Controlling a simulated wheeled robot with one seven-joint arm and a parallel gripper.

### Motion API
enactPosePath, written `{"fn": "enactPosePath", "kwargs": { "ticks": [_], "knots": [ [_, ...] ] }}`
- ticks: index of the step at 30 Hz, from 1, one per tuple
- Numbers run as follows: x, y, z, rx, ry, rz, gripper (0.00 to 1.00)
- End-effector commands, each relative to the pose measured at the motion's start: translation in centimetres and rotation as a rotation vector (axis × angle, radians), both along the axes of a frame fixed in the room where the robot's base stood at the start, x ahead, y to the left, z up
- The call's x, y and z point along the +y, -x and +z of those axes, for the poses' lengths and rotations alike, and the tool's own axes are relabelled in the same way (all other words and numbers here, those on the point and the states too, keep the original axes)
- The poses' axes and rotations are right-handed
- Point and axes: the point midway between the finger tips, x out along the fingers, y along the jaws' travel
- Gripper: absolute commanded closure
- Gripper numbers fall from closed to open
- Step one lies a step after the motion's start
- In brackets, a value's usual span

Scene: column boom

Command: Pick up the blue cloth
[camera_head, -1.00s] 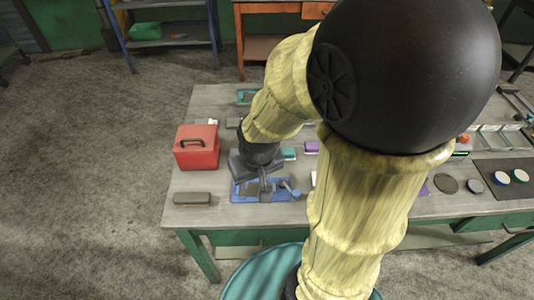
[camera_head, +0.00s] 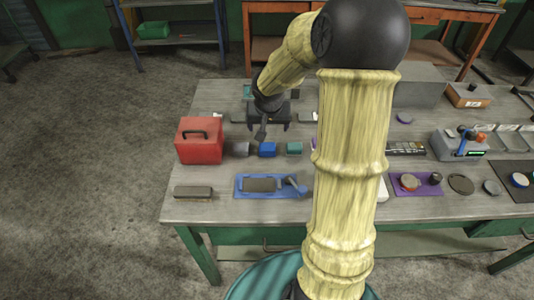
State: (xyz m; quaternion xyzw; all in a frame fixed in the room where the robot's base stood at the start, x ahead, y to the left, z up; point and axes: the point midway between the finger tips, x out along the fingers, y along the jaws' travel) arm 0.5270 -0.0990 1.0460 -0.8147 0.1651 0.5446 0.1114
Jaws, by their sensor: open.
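The blue cloth (camera_head: 267,149) looks like a small folded blue block on the grey workbench (camera_head: 215,212). It lies in a row between a grey folded piece (camera_head: 240,149) and a teal one (camera_head: 294,148). My gripper (camera_head: 268,129) is open, with its fingers pointing down, just behind and above the blue cloth in the picture. I see nothing between its fingers. The gap between the fingertips and the cloth is hard to judge.
A red toolbox (camera_head: 200,142) stands left of the row. In front are a blue tray (camera_head: 242,192) holding a grey block (camera_head: 260,185) and a blue-handled tool, and a dark brush-like block (camera_head: 193,192). A purple mat (camera_head: 427,189) lies right of my arm.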

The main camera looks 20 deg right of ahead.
Motion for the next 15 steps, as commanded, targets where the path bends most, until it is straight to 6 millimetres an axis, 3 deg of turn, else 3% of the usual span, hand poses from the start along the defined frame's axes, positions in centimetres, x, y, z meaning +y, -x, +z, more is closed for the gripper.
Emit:
{"fn": "enactPosePath", "kwargs": {
  "ticks": [8, 15],
  "knots": [
    [0.4, 0.0, 0.0, 0.001, 0.0, 0.007, 0.18],
    [0.1, -0.9, -2.7, 0.004, -0.001, 0.01, 0.18]
  ]
}}
